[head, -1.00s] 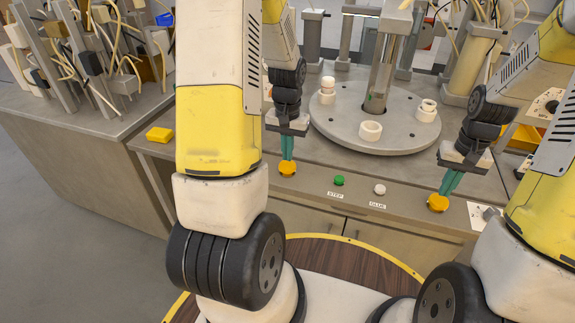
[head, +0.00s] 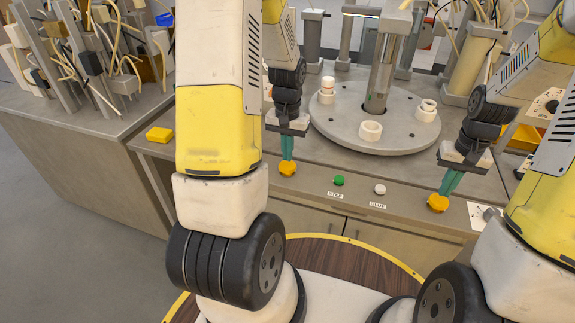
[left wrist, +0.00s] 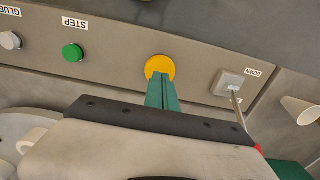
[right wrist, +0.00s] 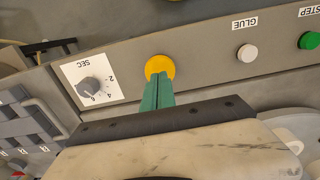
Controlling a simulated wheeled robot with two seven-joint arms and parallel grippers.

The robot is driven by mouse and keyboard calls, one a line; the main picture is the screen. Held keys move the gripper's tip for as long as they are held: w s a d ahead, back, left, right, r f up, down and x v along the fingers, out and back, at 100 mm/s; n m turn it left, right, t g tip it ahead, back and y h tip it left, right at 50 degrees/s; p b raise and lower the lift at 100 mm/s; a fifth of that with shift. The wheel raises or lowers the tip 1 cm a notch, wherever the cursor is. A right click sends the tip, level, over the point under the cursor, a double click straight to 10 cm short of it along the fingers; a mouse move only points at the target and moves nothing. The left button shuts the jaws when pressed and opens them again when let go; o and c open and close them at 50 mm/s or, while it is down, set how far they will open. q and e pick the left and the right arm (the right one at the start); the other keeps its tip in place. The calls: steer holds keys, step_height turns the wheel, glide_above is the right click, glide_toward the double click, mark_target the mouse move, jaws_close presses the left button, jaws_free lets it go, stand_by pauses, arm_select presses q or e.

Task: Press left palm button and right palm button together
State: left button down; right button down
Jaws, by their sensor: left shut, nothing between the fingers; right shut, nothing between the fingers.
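The left palm button (head: 287,168) is a yellow round button on the front panel of the bench. My left gripper (head: 287,158) is shut and empty, its green fingertips at the button's face; they also meet the yellow button in the left wrist view (left wrist: 160,67). The right palm button (head: 438,203) is a matching yellow button farther right on the panel. My right gripper (head: 445,190) is shut and empty, its green fingertips at that button; the right wrist view shows the button's face (right wrist: 160,68) partly covered by them. How far either button is pushed in I cannot tell.
Between the palm buttons sit a green STEP button (head: 339,180) and a white GLUE button (head: 380,189). A DOWN switch (left wrist: 230,84) and a SEC dial (right wrist: 90,86) flank them. A round turntable (head: 340,132) with white holders stands behind.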

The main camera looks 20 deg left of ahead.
arm_select(q)
steer(key=shift+f, duration=1.35)
arm_select(e)
steer(key=shift+f, duration=1.35)
steer(key=shift+r, duration=0.1)
stand_by(0.4)
steer(key=shift+r, duration=3.45)
arm_select(q)
steer(key=shift+r, duration=3.55)
